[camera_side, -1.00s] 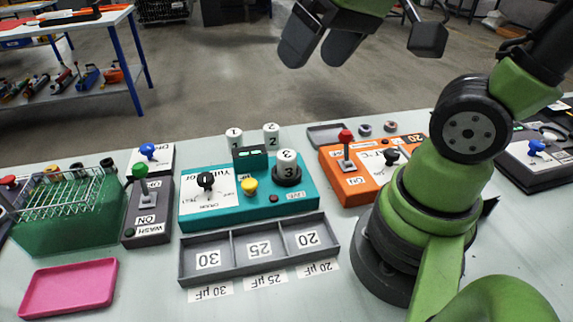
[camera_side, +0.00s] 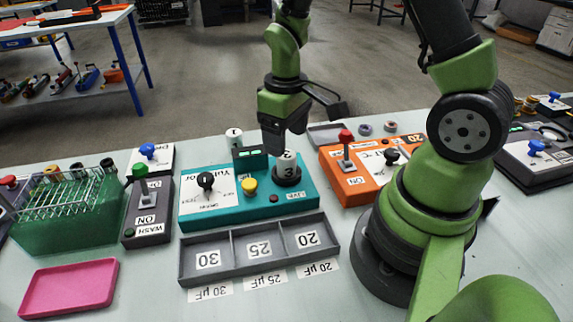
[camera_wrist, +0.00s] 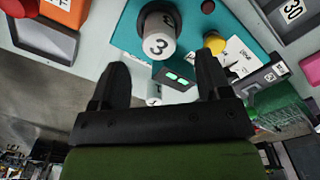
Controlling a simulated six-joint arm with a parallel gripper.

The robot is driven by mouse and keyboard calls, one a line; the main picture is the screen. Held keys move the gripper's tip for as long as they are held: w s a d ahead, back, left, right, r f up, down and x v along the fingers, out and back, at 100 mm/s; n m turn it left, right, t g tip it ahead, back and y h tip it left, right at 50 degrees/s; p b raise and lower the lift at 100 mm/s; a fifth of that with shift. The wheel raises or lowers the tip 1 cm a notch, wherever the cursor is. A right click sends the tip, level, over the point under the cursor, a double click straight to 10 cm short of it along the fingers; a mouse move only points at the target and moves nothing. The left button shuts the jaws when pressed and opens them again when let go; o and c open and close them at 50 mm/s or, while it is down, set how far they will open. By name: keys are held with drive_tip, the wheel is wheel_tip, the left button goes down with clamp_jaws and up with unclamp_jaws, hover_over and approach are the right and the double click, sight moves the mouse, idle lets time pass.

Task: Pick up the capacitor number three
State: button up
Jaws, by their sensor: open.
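Capacitor number three (camera_side: 287,164) is a white cylinder marked 3. It stands upright in a round black socket on the teal tester (camera_side: 214,211). It also shows in the wrist view (camera_wrist: 158,45), beyond the gap between my fingers. My gripper (camera_side: 284,140) is open and empty, pointing down just behind and above the capacitor. In the wrist view its two black fingers (camera_wrist: 160,72) are spread apart, with the capacitor not between them. Capacitor one (camera_side: 234,138) stands behind the tester. Capacitor two is hidden behind my gripper in the side view.
The tester's raised display (camera_side: 250,158), black knob (camera_side: 205,181) and yellow button (camera_side: 249,186) are close by. An orange box (camera_side: 345,184) with a red lever stands to the right. A grey three-part tray (camera_side: 222,270) lies in front, a pink tray (camera_side: 70,288) at left.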

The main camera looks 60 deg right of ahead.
sight(287, 155)
drive_tip(key=shift+f, duration=2.8)
drive_tip(key=c, duration=1)
